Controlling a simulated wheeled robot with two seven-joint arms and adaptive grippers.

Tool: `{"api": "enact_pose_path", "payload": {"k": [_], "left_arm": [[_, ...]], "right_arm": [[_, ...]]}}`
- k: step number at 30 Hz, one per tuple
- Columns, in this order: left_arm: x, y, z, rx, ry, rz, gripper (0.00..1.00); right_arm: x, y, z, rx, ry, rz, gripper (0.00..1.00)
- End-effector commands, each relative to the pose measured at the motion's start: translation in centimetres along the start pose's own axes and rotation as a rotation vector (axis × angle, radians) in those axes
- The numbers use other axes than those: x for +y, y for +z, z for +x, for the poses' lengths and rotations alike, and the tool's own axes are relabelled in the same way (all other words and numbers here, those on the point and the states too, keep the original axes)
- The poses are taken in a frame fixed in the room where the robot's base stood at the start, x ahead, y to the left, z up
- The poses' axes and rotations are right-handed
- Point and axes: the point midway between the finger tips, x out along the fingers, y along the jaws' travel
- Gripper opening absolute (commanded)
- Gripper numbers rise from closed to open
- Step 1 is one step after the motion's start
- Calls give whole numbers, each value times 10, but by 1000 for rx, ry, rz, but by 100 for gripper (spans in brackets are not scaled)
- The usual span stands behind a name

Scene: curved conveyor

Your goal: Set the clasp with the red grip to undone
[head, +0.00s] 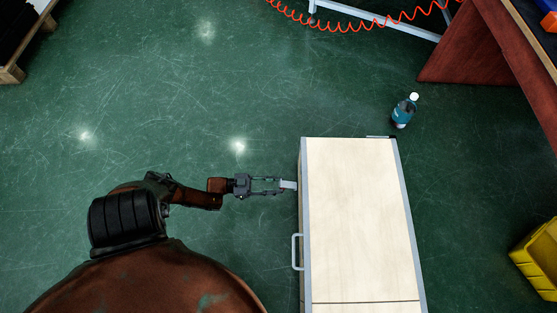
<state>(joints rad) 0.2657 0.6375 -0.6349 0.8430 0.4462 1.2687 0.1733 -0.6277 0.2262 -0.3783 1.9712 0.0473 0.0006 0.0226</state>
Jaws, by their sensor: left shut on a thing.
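A long case (358,215) with a pale wooden top and grey metal edges stands on the floor at right of centre. My left gripper (280,186) reaches in from the left, level with the upper part of the case's left side. Its fingers are shut on a small pale grey clasp part (289,185) at that side. No red grip shows there, so I cannot tell the clasp's colour or whether it is done up. A thin piece (380,137) shows at the case's far edge. My right gripper is not in view.
A grey handle (296,252) sticks out from the case's left side, below my gripper. A yellow bin (540,260) is at the right edge. The green floor (150,110) at left is clear.

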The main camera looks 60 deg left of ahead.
Motion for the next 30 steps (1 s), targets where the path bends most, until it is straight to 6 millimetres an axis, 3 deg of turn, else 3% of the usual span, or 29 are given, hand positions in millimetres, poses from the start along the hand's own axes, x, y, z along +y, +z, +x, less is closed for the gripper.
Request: {"api": "enact_pose_path", "payload": {"k": [3,25,26,30], "left_arm": [[4,1,10,39,9,-2,0],[6,2,10,80,16,-3,0],[6,2,10,80,16,-3,30],[6,3,8,77,14,-2,39]], "right_arm": [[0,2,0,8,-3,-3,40],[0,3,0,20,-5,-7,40],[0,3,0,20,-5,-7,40],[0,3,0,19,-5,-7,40]]}}
